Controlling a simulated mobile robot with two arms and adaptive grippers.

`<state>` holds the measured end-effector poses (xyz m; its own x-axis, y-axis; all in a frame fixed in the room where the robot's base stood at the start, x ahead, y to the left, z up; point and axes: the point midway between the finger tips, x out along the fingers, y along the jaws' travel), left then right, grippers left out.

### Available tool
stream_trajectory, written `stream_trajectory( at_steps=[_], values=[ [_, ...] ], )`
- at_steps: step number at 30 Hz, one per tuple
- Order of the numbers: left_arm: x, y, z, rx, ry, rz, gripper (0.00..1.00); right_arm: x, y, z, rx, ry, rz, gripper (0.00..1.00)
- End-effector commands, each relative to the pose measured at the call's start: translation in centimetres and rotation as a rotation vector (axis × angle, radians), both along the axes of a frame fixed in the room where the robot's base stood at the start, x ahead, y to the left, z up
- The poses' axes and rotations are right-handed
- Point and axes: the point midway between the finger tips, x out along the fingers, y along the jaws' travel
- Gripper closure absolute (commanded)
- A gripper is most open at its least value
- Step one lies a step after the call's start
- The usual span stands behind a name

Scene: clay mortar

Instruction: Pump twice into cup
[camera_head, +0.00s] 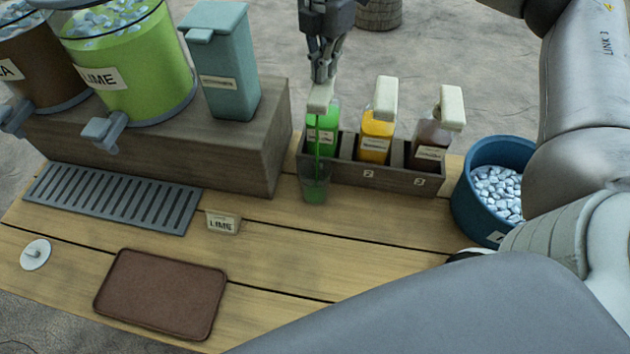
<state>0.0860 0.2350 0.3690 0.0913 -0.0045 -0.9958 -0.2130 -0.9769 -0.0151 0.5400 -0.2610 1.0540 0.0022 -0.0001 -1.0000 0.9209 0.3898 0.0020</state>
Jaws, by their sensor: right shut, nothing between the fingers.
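My right gripper (322,76) is shut and empty, pointing down, with its fingertips at the pale pump head of the green syrup bottle (329,116). The pump head looks pressed low against the bottle. A thin green stream runs down from it into the clear cup (314,189). The cup stands upright on the table in front of the bottle and has green liquid in it. A yellow pump bottle (376,136) and a dark brown one (432,144) stand to the right in the same rack. My left gripper is not in view.
The dark wooden rack (345,172) holds the bottles. A blue ice bucket (462,204) is at right. A riser (270,135) carries lime and brown dispensers and a teal container (228,80). A drip grate (110,197), a LIME card (223,222) and a brown tray (160,293) lie in front.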

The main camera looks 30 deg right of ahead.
Motion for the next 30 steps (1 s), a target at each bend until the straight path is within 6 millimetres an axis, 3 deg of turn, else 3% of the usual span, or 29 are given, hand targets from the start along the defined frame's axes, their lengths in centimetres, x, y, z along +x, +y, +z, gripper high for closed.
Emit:
stream_trajectory(
  at_steps=[8,16,30],
  values=[
    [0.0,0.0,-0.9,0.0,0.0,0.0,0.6,-0.1,0.0,-1.3,0.0,0.004,0.001,1.0],
    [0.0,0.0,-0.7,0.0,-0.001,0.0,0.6,-0.1,0.0,-1.2,0.0,0.005,0.001,1.0],
    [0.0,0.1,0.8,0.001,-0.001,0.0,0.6,-0.1,0.0,1.4,0.0,0.004,0.001,1.0]
  ],
)
